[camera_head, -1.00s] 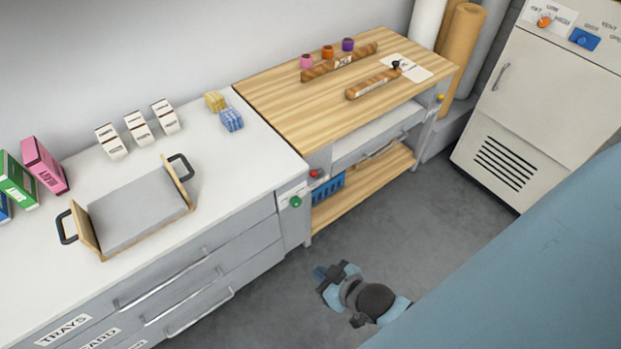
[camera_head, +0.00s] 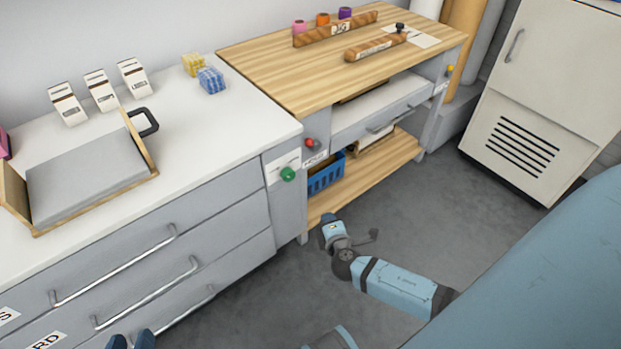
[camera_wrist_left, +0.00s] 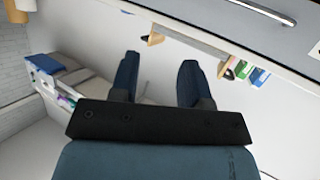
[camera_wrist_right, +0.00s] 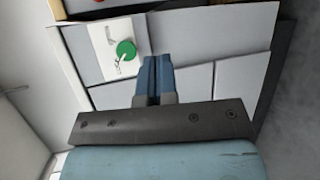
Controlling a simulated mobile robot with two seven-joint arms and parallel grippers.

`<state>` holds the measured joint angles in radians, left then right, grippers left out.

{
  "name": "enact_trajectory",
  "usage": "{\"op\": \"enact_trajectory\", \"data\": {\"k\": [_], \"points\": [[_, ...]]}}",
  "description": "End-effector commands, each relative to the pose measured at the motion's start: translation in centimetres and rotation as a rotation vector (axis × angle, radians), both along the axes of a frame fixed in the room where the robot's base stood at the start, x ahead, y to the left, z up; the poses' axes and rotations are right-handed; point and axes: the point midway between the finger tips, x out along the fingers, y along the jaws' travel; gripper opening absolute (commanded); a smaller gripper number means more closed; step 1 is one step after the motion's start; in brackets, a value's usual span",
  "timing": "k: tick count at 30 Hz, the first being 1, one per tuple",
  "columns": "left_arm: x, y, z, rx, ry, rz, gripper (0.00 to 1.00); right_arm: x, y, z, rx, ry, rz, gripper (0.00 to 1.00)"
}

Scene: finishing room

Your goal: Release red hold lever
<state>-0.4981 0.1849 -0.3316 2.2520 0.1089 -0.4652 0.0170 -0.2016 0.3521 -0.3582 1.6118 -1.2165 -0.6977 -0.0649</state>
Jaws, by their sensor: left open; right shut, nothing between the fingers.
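A small red knob (camera_head: 309,143), the only red control I see, sits on the grey post at the wooden bench's near left corner. A green knob (camera_head: 288,174) sits below and left of it on a white plate at the cabinet's end. It also shows in the right wrist view (camera_wrist_right: 126,50). My right gripper (camera_head: 331,228) is shut and empty, below both knobs and apart from them. In the right wrist view its closed fingers (camera_wrist_right: 154,66) point toward the cabinet. My left gripper (camera_head: 131,341) is open and empty before the drawers; its spread fingers show in the left wrist view (camera_wrist_left: 157,75).
A blue basket (camera_head: 326,174) stands on the bench's lower shelf. Drawer handles (camera_head: 150,285) stick out from the white-topped cabinet. A wooden tray with black handles (camera_head: 148,160) rests on the counter. A beige cabinet (camera_head: 545,80) stands at right. Grey floor between is clear.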

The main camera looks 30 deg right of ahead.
Motion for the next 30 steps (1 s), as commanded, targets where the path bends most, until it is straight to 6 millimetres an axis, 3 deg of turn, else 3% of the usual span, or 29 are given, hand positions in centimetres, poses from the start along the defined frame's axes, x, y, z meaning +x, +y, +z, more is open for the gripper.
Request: {"op": "enact_trajectory", "data": {"k": [1,3,9,15,21,30], "points": [[0.2,-0.4,-2.9,-0.014,-0.020,-0.012,0.43,1.8,-1.3,-3.2,-0.123,-0.038,0.008,0.00],[0.2,-0.9,-3.9,-0.035,-0.042,-0.027,0.43,3.7,-2.8,-4.3,-0.294,-0.093,0.015,0.00],[0.0,-2.2,-6.5,-0.092,-0.100,-0.074,0.43,8.6,-5.6,-6.2,-0.757,-0.269,0.030,0.00],[-0.6,-3.0,-7.8,-0.131,-0.138,-0.112,0.43,11.4,-6.6,-6.8,-1.085,-0.413,0.044,0.00],[-0.8,-3.3,-7.7,-0.147,-0.154,-0.127,0.43,12.3,-6.7,-6.5,-1.217,-0.477,0.052,0.00],[-0.9,-3.3,-7.5,-0.147,-0.154,-0.128,0.43,12.3,-6.6,-6.3,-1.225,-0.481,0.054,0.00]]}}
